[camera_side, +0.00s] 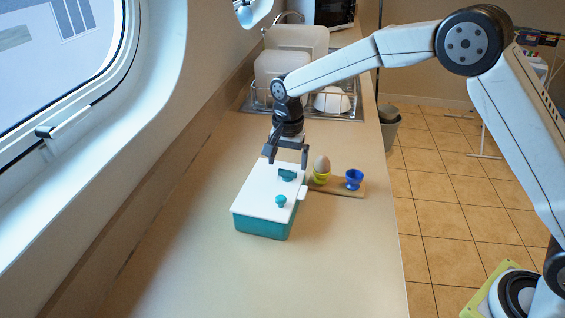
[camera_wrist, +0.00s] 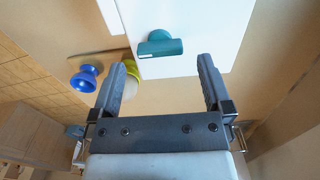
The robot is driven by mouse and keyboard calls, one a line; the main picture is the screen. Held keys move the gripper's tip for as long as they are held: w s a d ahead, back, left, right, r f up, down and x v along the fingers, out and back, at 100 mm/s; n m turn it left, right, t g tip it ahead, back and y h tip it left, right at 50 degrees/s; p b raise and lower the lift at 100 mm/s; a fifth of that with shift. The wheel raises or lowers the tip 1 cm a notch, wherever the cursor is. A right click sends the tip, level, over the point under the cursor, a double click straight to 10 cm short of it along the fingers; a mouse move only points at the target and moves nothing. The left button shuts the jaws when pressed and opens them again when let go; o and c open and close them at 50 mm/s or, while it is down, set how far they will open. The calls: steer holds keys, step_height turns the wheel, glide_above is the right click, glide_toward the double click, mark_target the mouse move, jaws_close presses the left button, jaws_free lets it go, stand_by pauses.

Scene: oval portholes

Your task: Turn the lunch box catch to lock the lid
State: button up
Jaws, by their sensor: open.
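The lunch box (camera_side: 262,227) stands on the counter, a teal box with a white lid (camera_side: 257,197) lying on it. A teal catch (camera_side: 287,175) sits near the lid's far end; it also shows in the wrist view (camera_wrist: 160,44) as a bar on a round base. A smaller teal knob (camera_side: 281,200) stands nearer the lid's front right. My gripper (camera_side: 288,160) is open and empty, above the far end of the box. In the wrist view its fingertips (camera_wrist: 164,62) spread wider than the catch, which lies just beyond them, with no contact visible.
Right of the box, a wooden board (camera_side: 339,188) holds an egg (camera_side: 322,163) in a yellow-green cup (camera_side: 321,178) and an empty blue egg cup (camera_side: 354,179). A dish rack (camera_side: 258,104) with dishes stands behind. The counter in front is clear.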

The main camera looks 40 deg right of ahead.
mark_target(287, 173)
steer(key=shift+f, duration=1.4)
steer(key=c, duration=1.2)
